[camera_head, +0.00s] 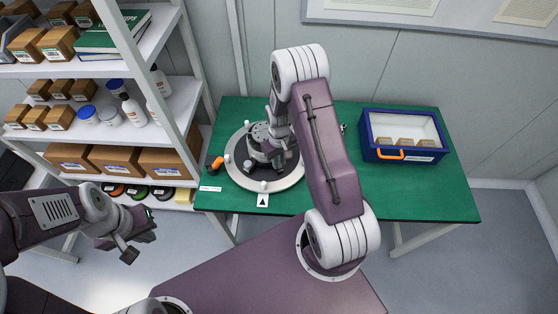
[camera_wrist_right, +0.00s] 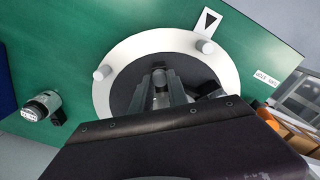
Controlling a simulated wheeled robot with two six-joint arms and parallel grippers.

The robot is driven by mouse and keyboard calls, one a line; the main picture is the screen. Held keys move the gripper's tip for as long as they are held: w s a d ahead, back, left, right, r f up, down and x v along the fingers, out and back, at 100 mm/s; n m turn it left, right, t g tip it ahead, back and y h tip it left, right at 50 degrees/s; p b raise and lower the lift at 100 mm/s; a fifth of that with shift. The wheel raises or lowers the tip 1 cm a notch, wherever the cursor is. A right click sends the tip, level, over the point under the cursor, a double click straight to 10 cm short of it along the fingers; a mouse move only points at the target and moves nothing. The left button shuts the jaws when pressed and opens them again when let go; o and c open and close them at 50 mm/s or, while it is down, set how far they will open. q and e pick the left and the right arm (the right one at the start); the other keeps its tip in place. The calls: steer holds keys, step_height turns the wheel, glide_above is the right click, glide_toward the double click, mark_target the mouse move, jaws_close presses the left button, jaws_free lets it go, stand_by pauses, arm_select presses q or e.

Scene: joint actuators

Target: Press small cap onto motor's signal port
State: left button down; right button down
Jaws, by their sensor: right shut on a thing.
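My right gripper (camera_wrist_right: 162,90) is low over the dark middle of a round white-rimmed fixture (camera_head: 236,177) on the green table. Its fingers are shut on a small grey thing, mostly hidden by them; I cannot tell whether it is the cap or part of a motor. Dark and grey parts show beside the fingers in the right wrist view. A silver and white motor (camera_wrist_right: 42,106) with a black connector lies on the table apart from the fixture; my right arm mostly hides it in the head view. My left gripper (camera_head: 130,245) is open and empty, off the table's left front.
A blue box with an orange handle (camera_head: 400,154) stands at the table's right. An orange-handled tool (camera_head: 216,163) lies left of the fixture, near a white label (camera_head: 210,189). Shelves (camera_head: 150,110) with boxes and bottles stand at the left. The table's front right is clear.

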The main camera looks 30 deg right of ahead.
steer(key=shift+f, duration=0.3)
steer(key=c, duration=1.2)
jaws_free()
step_height(320, 180, up, 9)
steer(key=b, duration=0.1)
steer(key=shift+b, duration=0.3)
